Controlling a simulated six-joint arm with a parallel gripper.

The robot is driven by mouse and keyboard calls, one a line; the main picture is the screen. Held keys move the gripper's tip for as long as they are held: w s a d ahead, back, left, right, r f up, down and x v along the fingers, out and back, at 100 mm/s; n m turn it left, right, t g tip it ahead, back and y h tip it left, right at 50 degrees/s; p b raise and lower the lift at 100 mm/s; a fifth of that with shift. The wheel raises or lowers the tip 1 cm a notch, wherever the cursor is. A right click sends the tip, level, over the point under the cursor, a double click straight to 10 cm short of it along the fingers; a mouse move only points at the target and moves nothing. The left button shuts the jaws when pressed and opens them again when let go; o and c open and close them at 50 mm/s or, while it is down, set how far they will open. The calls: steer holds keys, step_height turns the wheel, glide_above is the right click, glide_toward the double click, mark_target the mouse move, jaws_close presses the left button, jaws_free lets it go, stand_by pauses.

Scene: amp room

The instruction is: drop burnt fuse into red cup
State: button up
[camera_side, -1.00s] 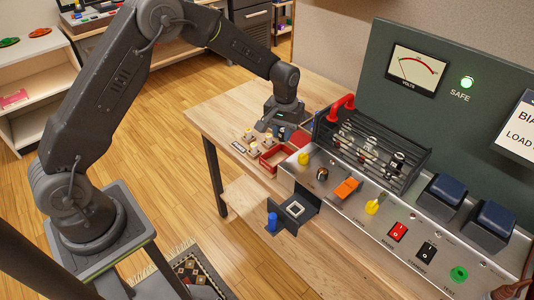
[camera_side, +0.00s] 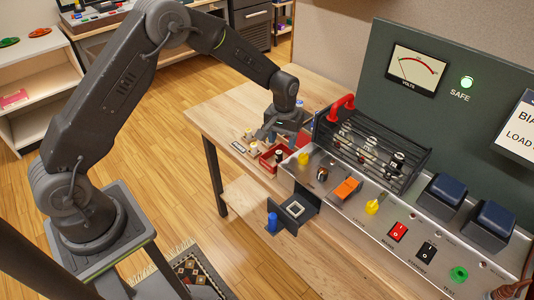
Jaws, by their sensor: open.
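The small red open-topped container (camera_side: 267,164) stands on the wooden table, left of the metal panel; I take it as the red cup. A small dark cylinder with a pale end (camera_side: 279,156) shows upright at its right part, likely the burnt fuse. I cannot tell whether it rests inside or stands just behind the rim. My gripper (camera_side: 279,139) is open, pointing down just above and behind the container. The gripper hides part of the table behind it.
Small pale-topped pieces (camera_side: 251,146) stand left of the container. The metal panel (camera_side: 320,190) has a yellow knob (camera_side: 303,158) close to the gripper. A black cage with a red handle (camera_side: 342,105) rises at the right. The table's back left (camera_side: 215,115) is clear.

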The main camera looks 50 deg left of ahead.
step_height(320, 180, up, 14)
stand_by(0.6)
steer(key=s+r+m+t, duration=0.2)
steer(key=s+r+t, duration=0.1)
steer(key=s+r, duration=1.05)
steer(key=s+f+m+t, duration=0.2)
steer(key=s, duration=1.4)
steer(key=shift+s+d+f+m+t, duration=0.25)
steer(key=shift+d+f+m+t, duration=0.05)
steer(key=shift+d+f, duration=0.1)
